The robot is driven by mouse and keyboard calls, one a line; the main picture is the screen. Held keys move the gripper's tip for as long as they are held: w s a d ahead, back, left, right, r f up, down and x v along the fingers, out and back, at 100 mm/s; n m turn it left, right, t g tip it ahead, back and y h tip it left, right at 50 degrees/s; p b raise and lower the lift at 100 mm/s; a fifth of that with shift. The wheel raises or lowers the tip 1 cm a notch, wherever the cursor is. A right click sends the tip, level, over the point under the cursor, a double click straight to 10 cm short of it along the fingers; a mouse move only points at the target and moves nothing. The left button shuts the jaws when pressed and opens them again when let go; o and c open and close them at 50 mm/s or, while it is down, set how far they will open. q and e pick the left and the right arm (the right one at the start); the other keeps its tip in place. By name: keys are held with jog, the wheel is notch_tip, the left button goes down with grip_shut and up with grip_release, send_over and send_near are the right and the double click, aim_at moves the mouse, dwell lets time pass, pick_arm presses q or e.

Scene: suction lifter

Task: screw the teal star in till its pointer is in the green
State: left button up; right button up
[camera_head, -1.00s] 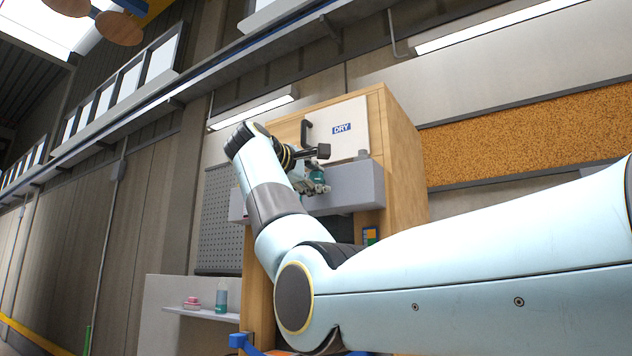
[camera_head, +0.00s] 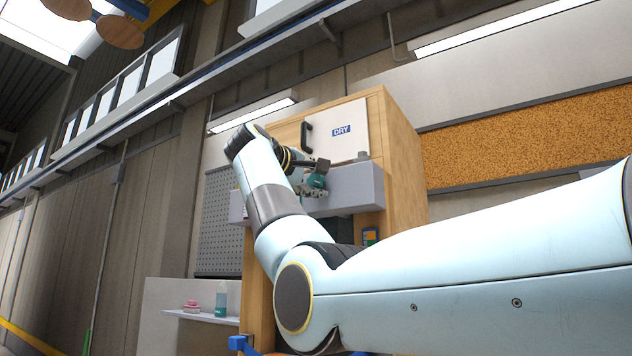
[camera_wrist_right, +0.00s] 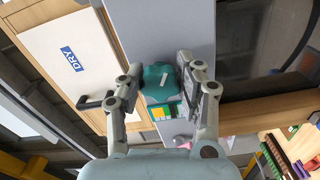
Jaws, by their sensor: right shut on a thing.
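The teal star (camera_wrist_right: 158,76) is a rounded knob on the front of a grey box (camera_wrist_right: 165,25) in the right wrist view. It shows in the head view (camera_head: 315,182) too, small and partly hidden by my gripper. My right gripper (camera_wrist_right: 162,84) has one finger on each side of the star and is shut on it; it also shows in the head view (camera_head: 311,189). A short white mark, perhaps the pointer, lies on the star. A green and yellow patch (camera_wrist_right: 160,112) sits just below it; I cannot tell whether the pointer is in the green. My left gripper is out of view.
A white panel marked DRY (camera_head: 341,130) with a dark handle (camera_head: 306,134) is above the grey box, on a wooden cabinet (camera_head: 405,160). A small shelf (camera_head: 205,316) holds a bottle (camera_head: 221,298) and a pink item (camera_head: 192,306).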

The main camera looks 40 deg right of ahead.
jog(key=o, duration=1.2)
jog(key=shift+w+a+f, duration=0.1)
jog(key=shift+f, duration=0.05)
jog(key=v, duration=1.2)
